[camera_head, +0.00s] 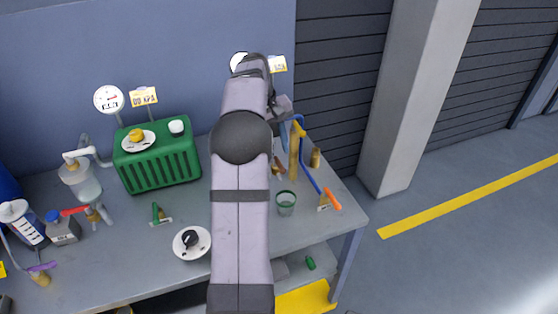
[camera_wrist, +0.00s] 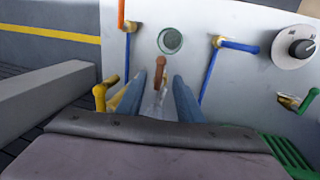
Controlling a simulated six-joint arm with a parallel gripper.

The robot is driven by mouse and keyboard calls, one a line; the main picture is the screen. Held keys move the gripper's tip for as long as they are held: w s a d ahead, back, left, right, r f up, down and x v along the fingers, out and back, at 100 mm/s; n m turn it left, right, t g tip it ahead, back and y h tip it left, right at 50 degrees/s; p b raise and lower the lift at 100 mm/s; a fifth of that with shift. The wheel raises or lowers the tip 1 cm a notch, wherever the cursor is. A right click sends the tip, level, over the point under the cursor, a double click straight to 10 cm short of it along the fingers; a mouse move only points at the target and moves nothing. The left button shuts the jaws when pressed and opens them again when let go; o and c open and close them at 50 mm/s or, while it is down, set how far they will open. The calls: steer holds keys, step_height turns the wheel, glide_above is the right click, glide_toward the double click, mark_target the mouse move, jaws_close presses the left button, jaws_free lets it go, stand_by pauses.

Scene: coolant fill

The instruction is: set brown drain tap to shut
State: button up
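The brown drain tap's handle (camera_wrist: 160,68) stands out in the middle of the wrist view, over a pale metal part below it. A small brown part of it (camera_head: 277,166) shows beside my arm in the head view. My gripper (camera_wrist: 159,80) is open, with one blue-grey finger on each side of the brown handle. I cannot tell whether either finger touches it. In the head view my arm reaches over the bench and hides the gripper and most of the tap.
A green-rimmed cup (camera_wrist: 170,40) stands just beyond the handle. A blue-handled tap (camera_wrist: 237,45) is to the right, a yellow tap (camera_wrist: 100,95) to the left and an orange handle (camera_wrist: 121,14) at upper left. A green ribbed tank (camera_head: 158,168) and round dial (camera_head: 191,242) are left of my arm.

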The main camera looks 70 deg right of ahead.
mark_target(280, 165)
steer(key=shift+s+d+f+p, duration=0.15)
steer(key=shift+f+p, duration=0.05)
steer(key=shift+f, duration=0.75)
steer(key=shift+s+d+f+p, duration=0.1)
steer(key=shift+f+p, duration=0.05)
steer(key=shift+f, duration=0.8)
steer(key=shift+s+d+f+p, duration=0.15)
steer(key=shift+f+p, duration=0.05)
steer(key=shift+f, duration=0.75)
jaws_close()
